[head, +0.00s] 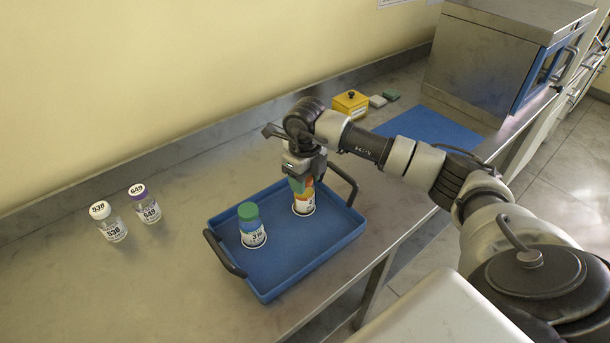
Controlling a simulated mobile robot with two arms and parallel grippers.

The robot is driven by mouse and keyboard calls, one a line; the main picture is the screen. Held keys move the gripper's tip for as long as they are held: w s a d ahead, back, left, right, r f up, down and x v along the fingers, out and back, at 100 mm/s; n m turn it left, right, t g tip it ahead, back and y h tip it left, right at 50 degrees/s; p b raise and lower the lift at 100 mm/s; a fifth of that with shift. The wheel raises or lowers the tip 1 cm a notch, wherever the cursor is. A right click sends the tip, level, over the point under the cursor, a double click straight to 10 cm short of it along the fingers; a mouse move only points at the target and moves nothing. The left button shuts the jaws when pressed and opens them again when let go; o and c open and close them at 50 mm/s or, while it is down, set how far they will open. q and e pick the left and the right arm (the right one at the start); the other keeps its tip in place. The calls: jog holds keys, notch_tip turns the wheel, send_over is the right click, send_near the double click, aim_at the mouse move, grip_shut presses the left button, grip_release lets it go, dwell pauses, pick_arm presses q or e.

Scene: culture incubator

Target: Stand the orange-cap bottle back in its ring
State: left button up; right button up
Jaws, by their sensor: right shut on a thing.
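The orange-cap bottle (304,204) is upright at the right part of the blue tray (290,278). My right gripper (301,184) reaches down from above and is shut on its top, hiding much of the orange cap. A pale ring (304,214) shows around the bottle's foot; I cannot tell whether the bottle is fully seated in it. A green-cap bottle (251,225) stands upright in another pale ring at the tray's left part. My left gripper is not in view.
A white-cap bottle (109,222) and a purple-cap bottle (145,204) stand on the steel bench at left. The tray has dark handles at both ends. A yellow box (350,104), a blue mat (432,127) and a steel incubator (490,55) are at the back right.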

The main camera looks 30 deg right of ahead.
jog(key=shift+f, duration=0.2)
jog(key=o, duration=1.2)
jog(key=shift+r, duration=0.1)
jog(key=shift+r, duration=0.25)
notch_tip(320, 180, up, 12)
jog(key=shift+f+b, duration=0.15)
jog(key=shift+b, duration=1.05)
